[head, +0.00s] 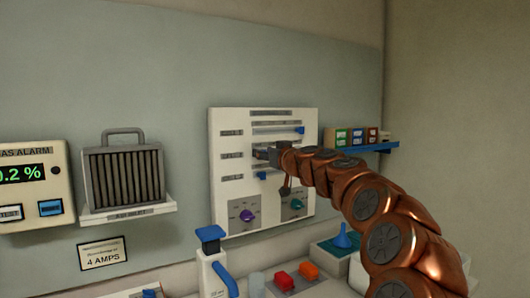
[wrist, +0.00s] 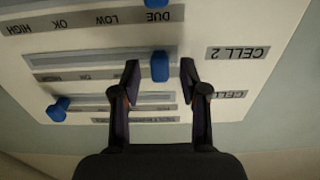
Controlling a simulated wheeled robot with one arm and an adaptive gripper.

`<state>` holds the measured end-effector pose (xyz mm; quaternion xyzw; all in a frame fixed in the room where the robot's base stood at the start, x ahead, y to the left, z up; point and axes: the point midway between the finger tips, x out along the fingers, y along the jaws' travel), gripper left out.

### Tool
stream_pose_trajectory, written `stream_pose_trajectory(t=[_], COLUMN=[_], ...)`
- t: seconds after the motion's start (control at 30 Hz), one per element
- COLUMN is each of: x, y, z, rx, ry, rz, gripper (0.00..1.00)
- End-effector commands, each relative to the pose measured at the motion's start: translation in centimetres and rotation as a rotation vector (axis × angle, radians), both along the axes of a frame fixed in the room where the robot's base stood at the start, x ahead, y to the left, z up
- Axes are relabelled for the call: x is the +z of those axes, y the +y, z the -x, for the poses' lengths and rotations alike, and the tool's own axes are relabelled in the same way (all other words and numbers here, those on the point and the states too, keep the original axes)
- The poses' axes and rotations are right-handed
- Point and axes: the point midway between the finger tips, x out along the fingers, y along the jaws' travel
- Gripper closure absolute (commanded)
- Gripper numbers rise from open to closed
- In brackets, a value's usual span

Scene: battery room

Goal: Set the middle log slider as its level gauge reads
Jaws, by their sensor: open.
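The white log panel (head: 228,200) hangs on the wall in the head view with its slots stacked one above another. The middle blue slider (wrist: 160,66) sits at the "CELL 2" label end of its slot in the wrist view, which shows the panel upside down. My gripper (wrist: 159,72) is open, with one fingertip on each side of this slider; contact cannot be told. In the head view my gripper (head: 262,152) covers the middle slider. The top slider (head: 299,130) is at the right; the bottom slider (head: 262,176) is further left. No level gauge reading is legible.
A purple knob (head: 247,216) and a green knob (head: 296,204) are low on the panel. A blue shelf (head: 375,148) with small boxes is at the right. A gas alarm (head: 40,185) is left.

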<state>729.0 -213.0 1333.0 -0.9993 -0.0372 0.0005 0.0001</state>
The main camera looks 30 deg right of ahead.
Motion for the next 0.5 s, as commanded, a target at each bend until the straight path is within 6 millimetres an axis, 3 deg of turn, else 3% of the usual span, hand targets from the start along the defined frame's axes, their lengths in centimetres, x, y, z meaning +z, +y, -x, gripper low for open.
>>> stream_pose_trajectory(t=[0.33, 0.5], x=[0.03, 0.03], y=[0.02, 0.02], z=[-0.19, -0.18], rx=[0.000, 0.000], ry=[-0.001, -0.001], rz=[0.000, 0.000], gripper=[0.56, 0.74])
